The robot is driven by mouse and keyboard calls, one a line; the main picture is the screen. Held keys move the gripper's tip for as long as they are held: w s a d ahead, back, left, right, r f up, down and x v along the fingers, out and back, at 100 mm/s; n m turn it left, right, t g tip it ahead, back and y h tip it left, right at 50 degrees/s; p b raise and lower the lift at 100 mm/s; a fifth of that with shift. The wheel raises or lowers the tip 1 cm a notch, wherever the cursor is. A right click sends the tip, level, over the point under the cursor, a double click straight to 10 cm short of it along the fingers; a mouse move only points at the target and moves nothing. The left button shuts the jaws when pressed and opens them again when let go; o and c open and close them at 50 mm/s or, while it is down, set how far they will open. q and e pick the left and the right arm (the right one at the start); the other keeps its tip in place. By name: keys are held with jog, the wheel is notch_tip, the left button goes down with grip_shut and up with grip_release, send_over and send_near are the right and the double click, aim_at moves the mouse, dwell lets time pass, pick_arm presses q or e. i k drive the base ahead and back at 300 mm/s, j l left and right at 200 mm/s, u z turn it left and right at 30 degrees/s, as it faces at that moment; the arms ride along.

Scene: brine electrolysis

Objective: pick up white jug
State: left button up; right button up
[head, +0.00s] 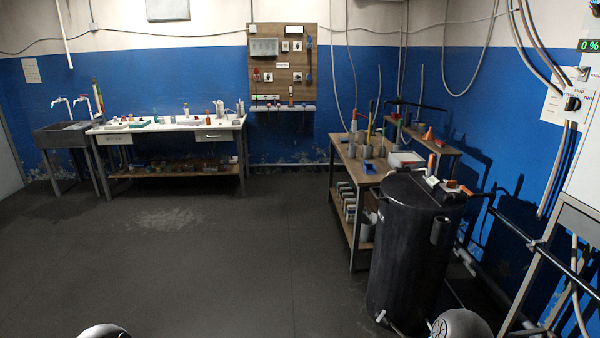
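I cannot make out a white jug for certain. Small pale vessels (220,109) stand near the right end of the white-topped table at the back, too small to tell apart. A whitish box-like container (406,159) sits on the wooden bench at the right, partly behind the black tank. Neither of my grippers is in view; only rounded pale parts of my own body show at the bottom edge.
A large black tank (405,250) stands at the right front, before the wooden bench (352,160). The white-topped table (175,125) and a dark sink (65,135) are along the back wall. The dark floor (220,260) is clear in the middle and left.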

aim_at(362, 134)
jog(key=i, duration=2.4)
jog(key=i+j+z, duration=0.1)
jog(key=i, duration=1.05)
jog(key=i+j, duration=0.1)
jog(key=i, duration=1.1)
jog(key=i+j, duration=0.15)
jog(key=i, duration=1.05)
